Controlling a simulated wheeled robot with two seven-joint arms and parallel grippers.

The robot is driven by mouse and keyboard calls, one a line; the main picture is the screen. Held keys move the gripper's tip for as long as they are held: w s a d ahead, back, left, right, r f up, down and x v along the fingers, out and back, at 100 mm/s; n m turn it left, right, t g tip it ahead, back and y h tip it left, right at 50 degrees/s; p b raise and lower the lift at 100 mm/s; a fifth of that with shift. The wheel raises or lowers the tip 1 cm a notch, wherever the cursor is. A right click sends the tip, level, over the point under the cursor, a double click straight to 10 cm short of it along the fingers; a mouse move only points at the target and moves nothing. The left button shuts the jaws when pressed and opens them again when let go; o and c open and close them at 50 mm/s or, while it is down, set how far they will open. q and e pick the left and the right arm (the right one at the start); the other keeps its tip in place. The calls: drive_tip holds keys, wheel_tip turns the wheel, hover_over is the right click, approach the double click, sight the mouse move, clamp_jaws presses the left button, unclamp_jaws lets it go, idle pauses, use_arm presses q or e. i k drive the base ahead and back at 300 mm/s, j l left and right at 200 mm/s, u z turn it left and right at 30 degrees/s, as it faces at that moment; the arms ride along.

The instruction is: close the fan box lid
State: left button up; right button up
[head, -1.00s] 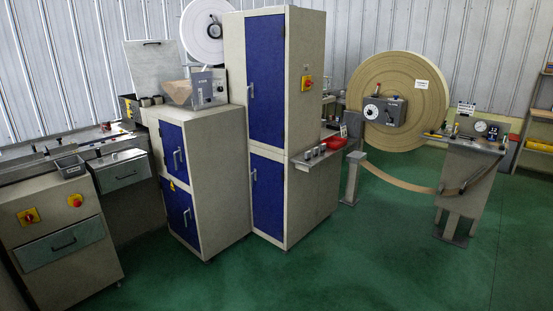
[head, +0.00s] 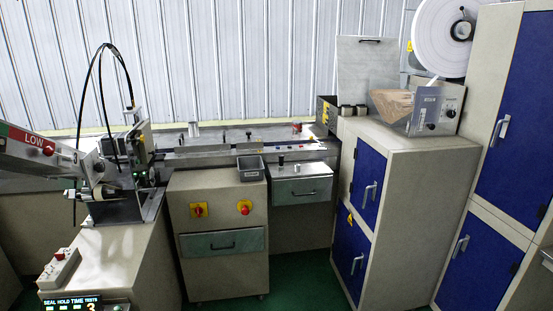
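A pale grey lid panel (head: 367,72) with a dark handle along its top edge stands raised, close to upright, in the head view, right of centre and in front of the wall. I take it for the fan box lid. Below it is the dark open box (head: 327,112), with a yellow label on its side. The inside of the box is mostly hidden. Neither of my grippers is in view.
A grey cabinet with blue doors (head: 368,178) stands right of the box, with a brown paper piece (head: 392,103) on top. Green floor (head: 300,275) is free in front.

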sight(365, 63)
drive_tip(key=i+j+z, duration=0.2)
drive_tip(key=i, duration=0.3)
drive_tip(key=i+j+z, duration=0.2)
drive_tip(key=i, duration=0.3)
drive_tip(key=i+j+z, duration=0.45)
drive_tip(key=i+j, duration=0.15)
drive_tip(key=i+j+z, duration=0.2)
drive_tip(key=j, duration=0.25)
drive_tip(key=i+j+z, duration=0.2)
drive_tip(key=i+j, duration=0.2)
drive_tip(key=j, duration=0.1)
